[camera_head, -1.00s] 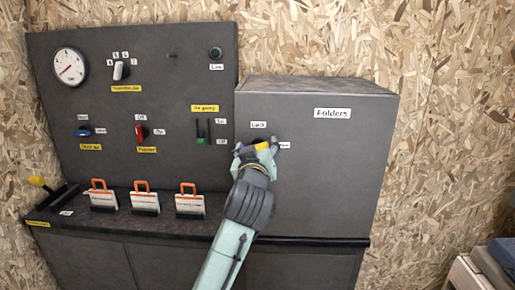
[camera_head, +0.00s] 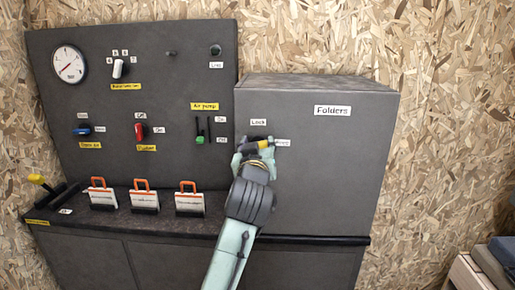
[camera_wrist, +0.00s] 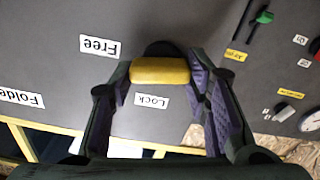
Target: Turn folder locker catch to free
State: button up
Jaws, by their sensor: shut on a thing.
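The folder locker (camera_head: 335,180) is a grey cabinet with a white Folders label. Its catch, with a yellow handle (camera_wrist: 160,71) and a black base, is on the front face near the left edge. The yellow shows in the head view too (camera_head: 264,146). The Lock label (camera_head: 258,122) is above the catch and the Free label (camera_head: 283,143) to its right. In the wrist view the labels appear upside down. My gripper (camera_wrist: 160,78) is shut on the catch, with a finger on each side of the yellow handle. The fingers partly hide the catch in the head view.
Left of the locker is a dark panel (camera_head: 180,75) with a gauge (camera_head: 68,64), a red switch (camera_head: 139,131) and a green-tipped lever (camera_head: 200,140). Several orange-handled folders (camera_head: 145,198) stand on the ledge below. The locker front right of my gripper is clear.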

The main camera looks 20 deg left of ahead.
jog(key=shift+d+m+b, duration=0.1)
jog(key=shift+m+b, duration=0.2)
jog(key=shift+m, duration=1.1)
jog(key=o, duration=1.2)
jog(key=shift+c, duration=0.2)
jog(key=v, duration=1.2)
